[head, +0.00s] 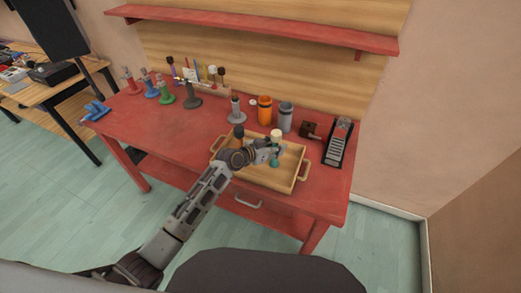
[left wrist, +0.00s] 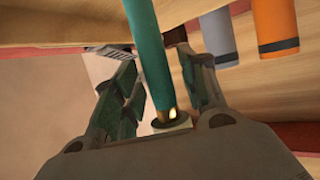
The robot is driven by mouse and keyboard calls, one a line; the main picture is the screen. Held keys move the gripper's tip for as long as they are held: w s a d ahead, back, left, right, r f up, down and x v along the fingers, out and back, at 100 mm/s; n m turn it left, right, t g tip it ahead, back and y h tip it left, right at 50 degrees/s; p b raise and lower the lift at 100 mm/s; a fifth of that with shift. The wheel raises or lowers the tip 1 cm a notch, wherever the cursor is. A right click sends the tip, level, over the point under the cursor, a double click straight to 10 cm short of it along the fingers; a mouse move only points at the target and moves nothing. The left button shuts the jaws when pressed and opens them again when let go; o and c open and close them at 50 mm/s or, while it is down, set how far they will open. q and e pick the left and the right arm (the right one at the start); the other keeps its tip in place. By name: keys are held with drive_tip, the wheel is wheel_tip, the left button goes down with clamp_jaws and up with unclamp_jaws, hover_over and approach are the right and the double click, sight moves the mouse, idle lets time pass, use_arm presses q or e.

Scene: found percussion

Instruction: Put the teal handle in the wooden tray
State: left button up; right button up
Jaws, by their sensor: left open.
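The wooden tray (head: 258,181) sits near the front right of the red table, with a handle at each end. My left gripper (head: 273,149) is over the tray. The teal handle (head: 274,162) shows just below the gripper, within the tray's outline. In the left wrist view, the teal handle (left wrist: 148,50) runs between the two spread fingers of my left gripper (left wrist: 160,85), with a brass-coloured end near the palm. The gripper is open around it, with gaps visible beside the handle. My right gripper is not in view.
A dark-topped tool (head: 239,132) and a cream-topped one (head: 276,135) stand around the tray. An orange cylinder (head: 264,110) and a grey cylinder (head: 285,117) stand behind. A black-and-silver device (head: 338,143) is at right. The table's front left is clear.

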use_arm(q)
drive_tip(key=b+v, duration=0.1)
drive_tip(key=v, duration=1.1)
idle(0.8)
